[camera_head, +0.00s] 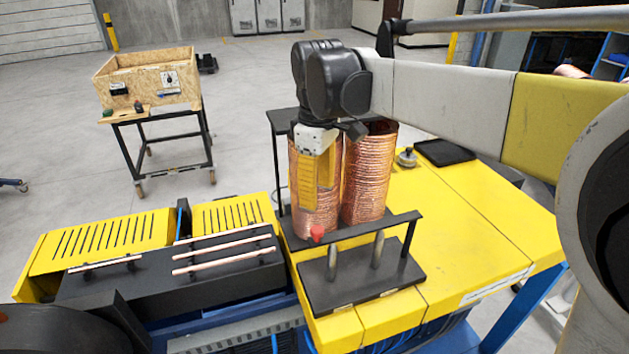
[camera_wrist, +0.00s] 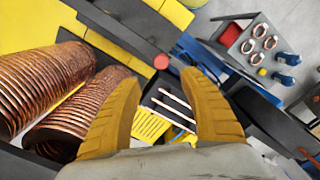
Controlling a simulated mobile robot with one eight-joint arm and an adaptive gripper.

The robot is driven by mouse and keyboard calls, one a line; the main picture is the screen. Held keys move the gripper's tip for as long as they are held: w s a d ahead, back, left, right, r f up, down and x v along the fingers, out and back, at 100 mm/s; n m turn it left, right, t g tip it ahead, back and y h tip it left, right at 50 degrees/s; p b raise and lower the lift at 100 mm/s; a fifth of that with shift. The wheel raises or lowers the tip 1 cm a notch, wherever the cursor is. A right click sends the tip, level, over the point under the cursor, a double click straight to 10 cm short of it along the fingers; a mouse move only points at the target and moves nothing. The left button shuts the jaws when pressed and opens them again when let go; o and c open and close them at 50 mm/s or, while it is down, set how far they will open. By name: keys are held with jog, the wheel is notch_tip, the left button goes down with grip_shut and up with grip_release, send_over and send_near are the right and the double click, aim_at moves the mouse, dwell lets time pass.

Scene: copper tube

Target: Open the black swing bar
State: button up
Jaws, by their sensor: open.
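The black swing bar (camera_head: 370,226) lies level across the front of two upright copper coils (camera_head: 366,180) on a black base. A post holds its right end, and its left end has a red tip (camera_head: 317,233). In the wrist view the bar (camera_wrist: 125,32) runs down from the top to its red tip (camera_wrist: 161,62), just ahead of my fingers. My gripper (camera_head: 316,185) points down in front of the left coil, above the red tip. Its yellow fingers (camera_wrist: 160,95) are apart with nothing between them. I cannot tell whether a finger touches the bar.
Two steel pins (camera_head: 378,249) stand by the bar on the black base plate (camera_head: 360,288). A black bench (camera_head: 150,280) with copper tubes is at the left. The yellow tabletop (camera_head: 450,225) has free room at the right. A wooden crate (camera_head: 150,82) stands behind.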

aim_at(317, 229)
jog(key=f, duration=1)
jog(key=shift+s+f+p, duration=0.2)
jog(key=shift+f+p, duration=0.1)
jog(key=shift+p, duration=0.05)
jog(key=shift+c, duration=0.5)
grip_shut()
